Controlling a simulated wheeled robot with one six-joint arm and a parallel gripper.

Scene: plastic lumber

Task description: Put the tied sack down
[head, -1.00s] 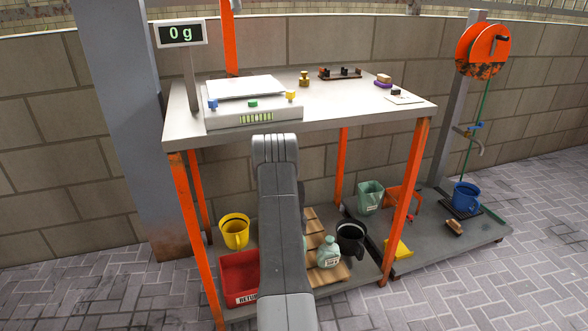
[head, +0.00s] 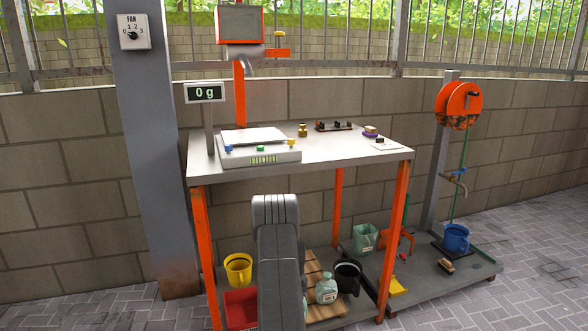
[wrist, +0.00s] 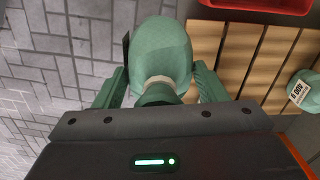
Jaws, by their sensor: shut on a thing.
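In the wrist view my gripper (wrist: 160,88) is shut on the neck of a green tied sack (wrist: 163,48). The sack's round body points away from the gripper, toward the top of the picture. It overlaps the left edge of a slatted wooden pallet (wrist: 235,62) with grey paving to its left. I cannot tell whether it touches anything below. A second green sack (wrist: 303,92) with a white label lies on the pallet at right; it also shows in the head view (head: 326,290).
The lower shelf holds a red bin (head: 240,308), a yellow bucket (head: 238,268) and a black bucket (head: 347,276). Above stands a table (head: 350,152) with a scale (head: 258,154) and a display (head: 206,92) reading 0 g. Orange legs (head: 394,240) flank the shelf.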

